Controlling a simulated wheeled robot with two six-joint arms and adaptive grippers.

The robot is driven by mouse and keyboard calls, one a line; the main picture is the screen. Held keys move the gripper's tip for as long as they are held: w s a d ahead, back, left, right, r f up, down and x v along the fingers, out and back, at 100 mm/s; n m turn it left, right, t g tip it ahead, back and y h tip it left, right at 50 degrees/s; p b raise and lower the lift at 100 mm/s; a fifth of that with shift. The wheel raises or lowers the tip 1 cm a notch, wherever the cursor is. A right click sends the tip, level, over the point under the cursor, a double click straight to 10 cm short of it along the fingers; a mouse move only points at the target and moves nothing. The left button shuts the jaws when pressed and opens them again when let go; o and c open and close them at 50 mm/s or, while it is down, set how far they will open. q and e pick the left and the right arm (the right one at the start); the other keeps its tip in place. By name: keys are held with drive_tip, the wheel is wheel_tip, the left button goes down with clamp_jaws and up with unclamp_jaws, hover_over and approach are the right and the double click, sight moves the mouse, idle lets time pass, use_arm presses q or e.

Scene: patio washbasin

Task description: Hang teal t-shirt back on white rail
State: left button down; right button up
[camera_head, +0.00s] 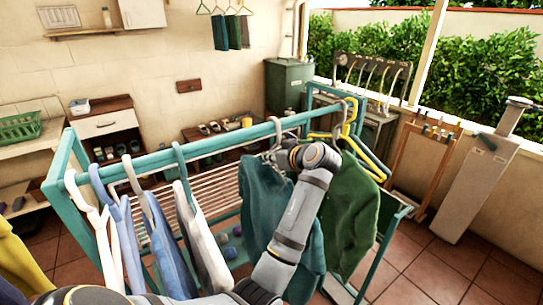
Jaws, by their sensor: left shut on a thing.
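The teal t-shirt (262,205) hangs below the near rail (215,142), right of the middle. This rail looks teal, not white. A pale hanger hook (276,124) shows at the rail above the shirt; I cannot tell if it bears the shirt's weight. My left gripper (274,155) is at the shirt's neck, just under the rail, shut on what looks like the shirt's hanger. My left arm covers part of the shirt, and the fingertips are hard to make out. My right gripper is not in view.
A green garment (352,212) hangs close on the right, beside yellow hangers (368,155). White and blue garments (165,240) hang on the left. The rail between them and the teal shirt is bare. A green bin (290,85) and wooden stand (420,165) stand behind.

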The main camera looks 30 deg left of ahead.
use_arm(q)
drive_tip(key=shift+r, duration=0.1)
drive_tip(key=shift+r+p, duration=1)
drive_tip(key=shift+r, duration=0.5)
